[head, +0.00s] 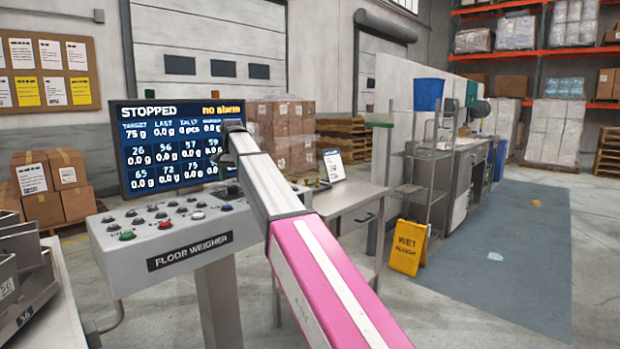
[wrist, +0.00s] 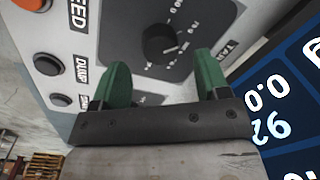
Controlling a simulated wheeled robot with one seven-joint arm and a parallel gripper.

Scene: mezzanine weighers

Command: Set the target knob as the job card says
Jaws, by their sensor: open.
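The target knob (wrist: 160,41) is a black round knob on a dark dial plate with white numbers, in the wrist view. A light mark on it is too small to read surely. My gripper (wrist: 162,62) is open. Its two green fingers are apart, one to each side below the knob, and nothing is between them. In the head view the screen (head: 180,148) of the floor weigher (head: 120,262) reads STOPPED, no alarm, target 75 g. A white card on a stand (head: 333,165) is on the bench behind; its text is too small to read surely.
The wrist view shows an orange button (wrist: 30,4) and dark buttons, one labelled DUMP (wrist: 47,65), left of the dial, and the screen (wrist: 285,110) at right. The console has several buttons (head: 165,224). A yellow wet-floor sign (head: 408,247) stands at right.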

